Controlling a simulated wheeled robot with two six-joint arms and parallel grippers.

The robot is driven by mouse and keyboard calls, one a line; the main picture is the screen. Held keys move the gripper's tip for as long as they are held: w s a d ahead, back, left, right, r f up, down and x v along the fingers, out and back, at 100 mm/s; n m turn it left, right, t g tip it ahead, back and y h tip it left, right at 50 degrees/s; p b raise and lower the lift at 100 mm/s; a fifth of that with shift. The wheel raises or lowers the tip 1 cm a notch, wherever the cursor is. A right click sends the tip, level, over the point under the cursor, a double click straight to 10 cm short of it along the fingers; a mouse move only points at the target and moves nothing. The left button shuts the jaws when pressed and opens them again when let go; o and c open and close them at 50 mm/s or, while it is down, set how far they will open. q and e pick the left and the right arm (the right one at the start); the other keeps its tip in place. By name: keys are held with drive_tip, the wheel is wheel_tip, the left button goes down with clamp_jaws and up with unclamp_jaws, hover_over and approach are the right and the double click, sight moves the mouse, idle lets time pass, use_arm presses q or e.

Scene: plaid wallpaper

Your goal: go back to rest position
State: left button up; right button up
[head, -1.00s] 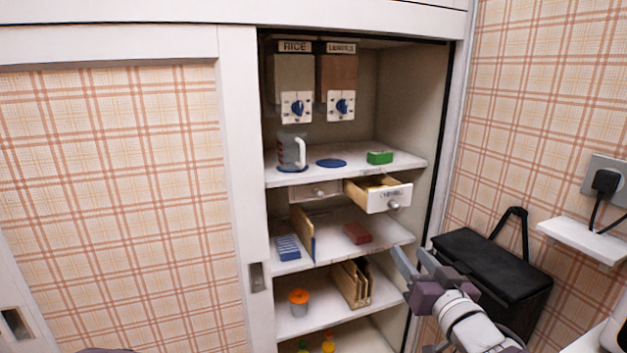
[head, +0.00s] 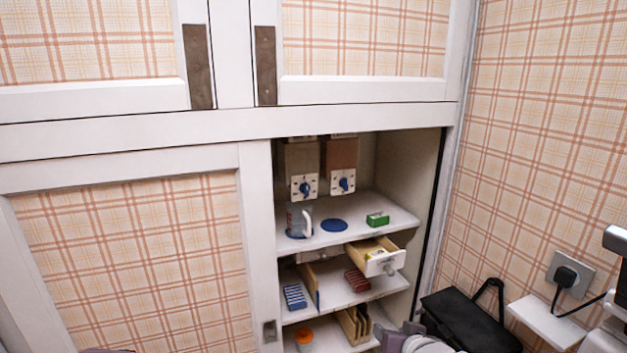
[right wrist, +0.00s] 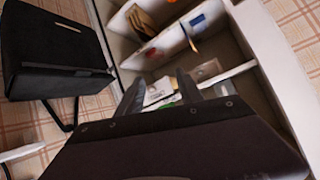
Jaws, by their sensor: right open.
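My right gripper (head: 397,333) is at the bottom edge of the head view, in front of the lower shelves and left of the black bag. In the right wrist view its two fingers (right wrist: 160,93) stand apart with nothing held between them. The open drawer (head: 378,258) with small items in it is up and to the right of the shelf dividers, clear of the gripper. Only a small dark sliver shows at the bottom left of the head view, and my left gripper cannot be made out.
The cupboard shelves hold a mug (head: 299,221), a blue disc (head: 334,225), a green box (head: 377,219) and an orange-lidded jar (head: 303,340). A black bag (head: 465,320) and a white wall ledge (head: 548,322) with a plug (head: 565,277) above are at right.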

use_arm(q)
wheel_tip(320, 180, up, 4)
drive_tip(key=shift+s+p, duration=0.1)
drive_tip(key=shift+p, duration=0.55)
use_arm(e)
drive_tip(key=s+f+g, duration=0.4)
drive_tip(key=s+g, duration=0.1)
drive_tip(key=s, duration=0.3)
drive_tip(key=s+f+n+g+h, duration=0.1)
drive_tip(key=s+f+g, duration=0.2)
drive_tip(key=s, duration=0.6)
drive_tip(key=shift+s+d+f+n+g, duration=0.3)
drive_tip(key=shift+f+g, duration=0.1)
drive_tip(key=shift+g, duration=0.5)
